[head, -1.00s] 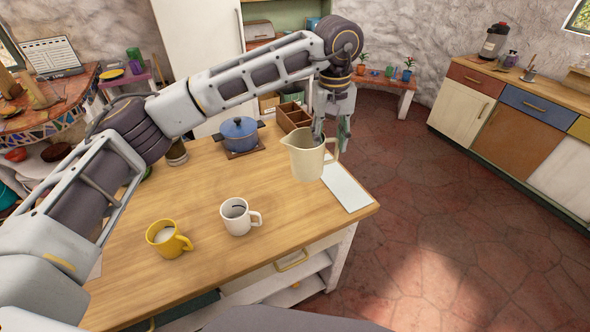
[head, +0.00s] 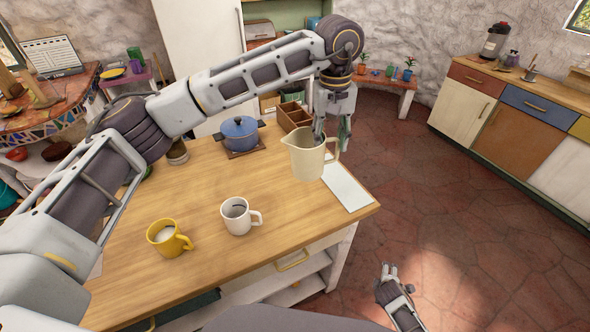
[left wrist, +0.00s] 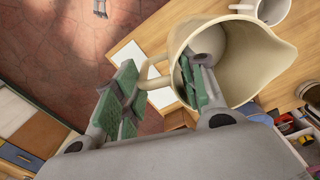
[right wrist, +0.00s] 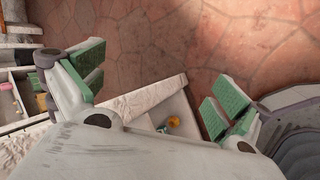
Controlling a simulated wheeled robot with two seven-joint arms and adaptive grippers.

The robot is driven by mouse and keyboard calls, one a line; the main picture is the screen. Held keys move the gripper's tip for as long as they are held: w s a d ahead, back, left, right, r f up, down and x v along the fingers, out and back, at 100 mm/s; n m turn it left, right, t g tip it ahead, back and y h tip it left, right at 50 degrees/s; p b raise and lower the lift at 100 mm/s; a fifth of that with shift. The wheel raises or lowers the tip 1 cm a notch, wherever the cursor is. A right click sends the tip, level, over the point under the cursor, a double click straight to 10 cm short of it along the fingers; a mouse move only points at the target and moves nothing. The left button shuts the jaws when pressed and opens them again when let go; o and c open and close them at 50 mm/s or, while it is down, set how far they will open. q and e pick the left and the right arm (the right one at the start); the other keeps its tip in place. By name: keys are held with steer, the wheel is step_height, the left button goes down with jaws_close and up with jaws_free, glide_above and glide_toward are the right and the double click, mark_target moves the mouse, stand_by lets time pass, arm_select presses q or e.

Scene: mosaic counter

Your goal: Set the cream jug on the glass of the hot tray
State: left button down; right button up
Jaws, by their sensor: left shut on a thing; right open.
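The cream jug (head: 307,160) is at the right end of the wooden counter and also shows in the left wrist view (left wrist: 262,68). My left gripper (head: 331,136) is shut on its wall, with one finger inside the mouth and the other outside near the handle. The hot tray's pale glass (head: 350,188) lies flat beside the jug, which hides its left part in the head view. I cannot tell the gap under the jug. My right gripper (head: 386,273) is open and empty over the floor, in front of the counter; its fingers show apart in the right wrist view (right wrist: 150,95).
A white mug (head: 238,217) and a yellow mug (head: 166,240) with pale liquid stand near the counter's front. A blue pot (head: 239,134) and a wooden box (head: 294,117) are farther back. The middle of the counter (head: 200,190) is clear.

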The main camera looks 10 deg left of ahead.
mark_target(308, 137)
steer(key=w+a+r+n+t+h, duration=0.1)
steer(key=w+a+r+n+t, duration=0.2)
steer(key=r, duration=0.9)
steer(key=w+a+r+n+t+h, duration=0.1)
steer(key=w+r+n, duration=0.3)
steer(key=r, duration=0.8)
steer(key=a+r+n+t+y, duration=0.15)
steer(key=a+r+n, duration=0.5)
steer(key=a, duration=0.75)
steer(key=s+a+r+n+t, duration=0.1)
steer(key=s+a+r+n, duration=0.1)
steer(key=a+r, duration=0.3)
steer(key=s+a+r+n+t, duration=0.1)
steer(key=s+a+r, duration=0.2)
steer(key=a+r, duration=0.2)
steer(key=s+a+r+n+t+y, duration=0.1)
steer(key=s+a+r+n+t, duration=0.1)
steer(key=a+r, duration=0.4)
steer(key=shift+s+r+n, duration=0.15)
steer(key=shift+r+n, duration=0.05)
steer(key=shift+r, duration=0.65)
steer(key=shift+s+r+n, duration=0.15)
steer(key=shift+r, duration=0.7)
steer(key=s+r+t, duration=0.2)
steer(key=s+r, duration=0.2)
steer(key=r, duration=0.4)
steer(key=shift+s+r, duration=0.15)
steer(key=shift+r, duration=0.15)
steer(key=shift+w+y, duration=0.2)
steer(key=shift+y, duration=0.05)
